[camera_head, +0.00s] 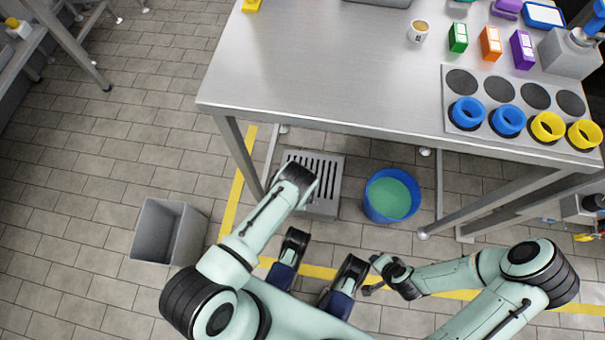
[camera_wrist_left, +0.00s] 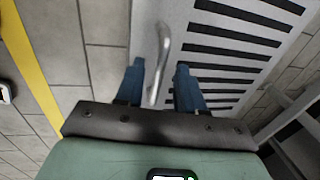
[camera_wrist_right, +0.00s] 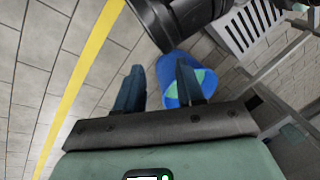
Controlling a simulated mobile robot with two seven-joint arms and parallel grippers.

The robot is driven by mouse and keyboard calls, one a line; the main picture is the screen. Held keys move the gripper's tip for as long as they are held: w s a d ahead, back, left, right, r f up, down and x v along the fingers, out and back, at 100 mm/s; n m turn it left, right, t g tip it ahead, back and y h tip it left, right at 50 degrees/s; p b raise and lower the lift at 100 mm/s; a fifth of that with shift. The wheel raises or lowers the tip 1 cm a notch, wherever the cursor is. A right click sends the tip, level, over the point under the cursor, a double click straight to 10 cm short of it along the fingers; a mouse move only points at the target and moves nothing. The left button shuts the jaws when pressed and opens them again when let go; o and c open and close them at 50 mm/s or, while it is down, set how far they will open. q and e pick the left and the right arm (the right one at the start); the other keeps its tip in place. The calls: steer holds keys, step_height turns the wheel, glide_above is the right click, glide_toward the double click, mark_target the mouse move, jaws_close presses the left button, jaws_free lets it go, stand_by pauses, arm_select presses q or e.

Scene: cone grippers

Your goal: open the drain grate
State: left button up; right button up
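The drain grate (camera_head: 325,168) is a grey slotted metal plate in the floor under the table's front edge. My left wrist covers its left side in the head view. In the left wrist view the grate (camera_wrist_left: 235,45) lies flat, with a bar handle (camera_wrist_left: 164,45) on its plain border. My left gripper (camera_wrist_left: 159,68) is open over that border, with the handle between its blue fingers and gaps visible on both sides. Contact cannot be told. My right gripper (camera_wrist_right: 158,70) is open and empty, pointing down, off to the near right of the grate.
A blue bucket (camera_head: 369,203) with green contents stands right of the grate. A grey bin (camera_head: 190,238) stands at lower left. The steel table (camera_head: 320,70) overhangs the area, with a leg (camera_head: 240,155) close to my left wrist.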

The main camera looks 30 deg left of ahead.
arm_select(q)
jaws_close()
